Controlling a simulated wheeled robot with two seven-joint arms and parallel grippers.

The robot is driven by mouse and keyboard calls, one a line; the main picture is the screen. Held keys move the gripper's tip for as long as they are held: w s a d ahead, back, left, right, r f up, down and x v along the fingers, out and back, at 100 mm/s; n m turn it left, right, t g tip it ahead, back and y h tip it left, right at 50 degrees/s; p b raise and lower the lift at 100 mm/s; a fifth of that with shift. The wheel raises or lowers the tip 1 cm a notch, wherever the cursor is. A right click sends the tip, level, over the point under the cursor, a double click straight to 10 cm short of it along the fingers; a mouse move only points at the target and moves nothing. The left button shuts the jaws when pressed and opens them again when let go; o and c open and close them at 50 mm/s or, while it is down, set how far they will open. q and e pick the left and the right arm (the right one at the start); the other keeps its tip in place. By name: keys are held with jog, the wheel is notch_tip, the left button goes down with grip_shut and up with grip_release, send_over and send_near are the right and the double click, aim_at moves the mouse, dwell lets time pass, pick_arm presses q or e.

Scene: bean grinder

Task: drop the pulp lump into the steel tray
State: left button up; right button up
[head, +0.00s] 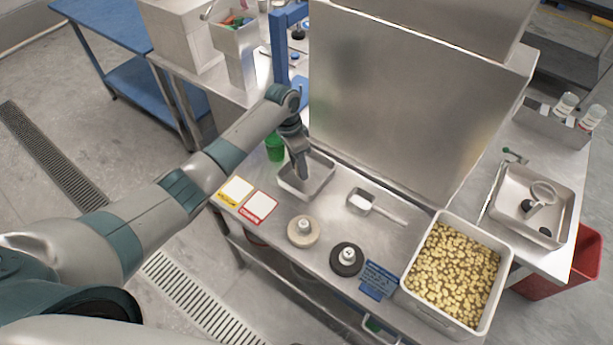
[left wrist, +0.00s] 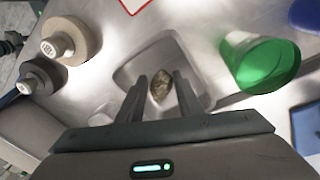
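The pulp lump (left wrist: 160,86) is a small brownish-green, rough piece seen in the left wrist view. It sits between the two fingertips of my left gripper (left wrist: 161,82), with both fingers close against its sides, so it appears held. In the head view my left gripper (head: 304,172) points down over the steel tray (head: 321,174), its tips low over the tray's inside. The lump is hidden in the head view. The tray also shows behind the fingers in the left wrist view (left wrist: 127,74); its bare floor is visible around the lump. My right gripper is not in view.
A green cup (head: 275,149) stands close to the tray's far left. A small scoop (head: 361,201), a beige round weight (head: 303,231) and a black one (head: 346,260) are nearby. A bin of yellow pieces (head: 453,272) is at right. A steel panel (head: 400,110) rises behind.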

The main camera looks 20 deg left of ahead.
pick_arm(q)
jog(key=o, duration=0.3)
jog(key=shift+a+r+b, duration=0.2)
jog(key=shift+r+b, duration=0.1)
jog(key=shift+r, duration=0.5)
notch_tip(320, 180, up, 16)
jog(key=a+b, duration=0.2)
jog(key=b, duration=0.1)
jog(key=shift+w+a+f, duration=0.25)
jog(key=shift+a, duration=0.05)
